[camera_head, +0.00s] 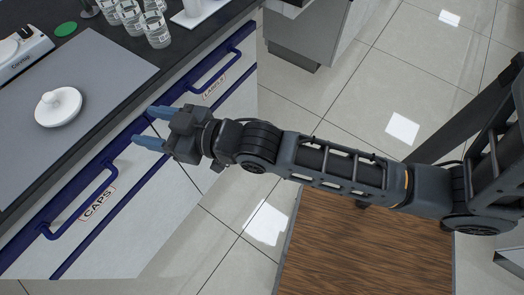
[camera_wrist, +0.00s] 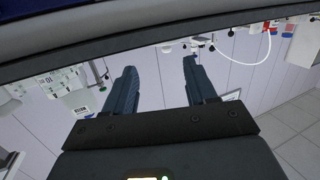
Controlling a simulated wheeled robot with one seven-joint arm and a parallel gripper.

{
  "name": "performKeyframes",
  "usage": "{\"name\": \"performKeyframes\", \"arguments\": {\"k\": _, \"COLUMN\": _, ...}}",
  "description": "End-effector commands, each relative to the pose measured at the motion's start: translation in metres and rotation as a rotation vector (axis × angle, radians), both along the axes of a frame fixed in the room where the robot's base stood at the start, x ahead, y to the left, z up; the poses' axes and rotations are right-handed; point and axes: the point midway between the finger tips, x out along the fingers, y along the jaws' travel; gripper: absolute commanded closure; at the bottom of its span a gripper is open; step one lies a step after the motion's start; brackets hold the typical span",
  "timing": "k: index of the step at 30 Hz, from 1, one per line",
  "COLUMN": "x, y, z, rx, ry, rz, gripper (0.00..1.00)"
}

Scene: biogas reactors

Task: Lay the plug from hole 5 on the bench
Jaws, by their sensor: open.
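My gripper (camera_head: 149,126) is open and empty. It is beside the front edge of the dark bench (camera_head: 92,147), over the blue-trimmed drawers. Its two blue fingers point left in the head view, and in the wrist view (camera_wrist: 160,66) they stand apart with nothing between them. A white round piece with a raised knob (camera_head: 58,106) lies on a grey mat on the bench, apart from my gripper. I cannot tell whether it is the plug. No numbered hole is recognisable in either view.
The grey mat (camera_head: 110,75) has wide bare areas. Several glass beakers (camera_head: 130,17) and a white tray (camera_head: 196,13) stand at the back. A balance (camera_head: 22,50) is at the left. Drawer handles (camera_head: 80,205) jut from the front. Tiled floor (camera_head: 330,110) is open at right.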

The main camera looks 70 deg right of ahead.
Motion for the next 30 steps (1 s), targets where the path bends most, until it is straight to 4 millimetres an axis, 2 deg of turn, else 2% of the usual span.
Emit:
{"name": "performKeyframes", "arguments": {"k": 1, "x": -0.027, "y": -0.002, "z": -0.007, "rx": -0.007, "ry": 0.020, "rz": -0.001, "gripper": 0.44}}
{"name": "performKeyframes", "arguments": {"k": 6, "x": -0.103, "y": -0.003, "z": -0.013, "rx": -0.013, "ry": 0.060, "rz": -0.001, "gripper": 0.44}}
{"name": "performKeyframes", "arguments": {"k": 11, "x": -0.169, "y": 0.001, "z": -0.005, "rx": -0.006, "ry": 0.098, "rz": -0.006, "gripper": 0.44}}
{"name": "performKeyframes", "arguments": {"k": 15, "x": -0.221, "y": 0.006, "z": 0.010, "rx": 0.007, "ry": 0.128, "rz": -0.016, "gripper": 0.44}}
{"name": "performKeyframes", "arguments": {"k": 18, "x": -0.249, "y": 0.010, "z": 0.023, "rx": 0.019, "ry": 0.148, "rz": -0.025, "gripper": 0.44}}
{"name": "performKeyframes", "arguments": {"k": 21, "x": -0.267, "y": 0.013, "z": 0.034, "rx": 0.029, "ry": 0.160, "rz": -0.032, "gripper": 0.44}}
{"name": "performKeyframes", "arguments": {"k": 25, "x": -0.279, "y": 0.016, "z": 0.042, "rx": 0.036, "ry": 0.167, "rz": -0.038, "gripper": 0.46}}
{"name": "performKeyframes", "arguments": {"k": 30, "x": -0.281, "y": 0.016, "z": 0.045, "rx": 0.038, "ry": 0.168, "rz": -0.041, "gripper": 0.46}}
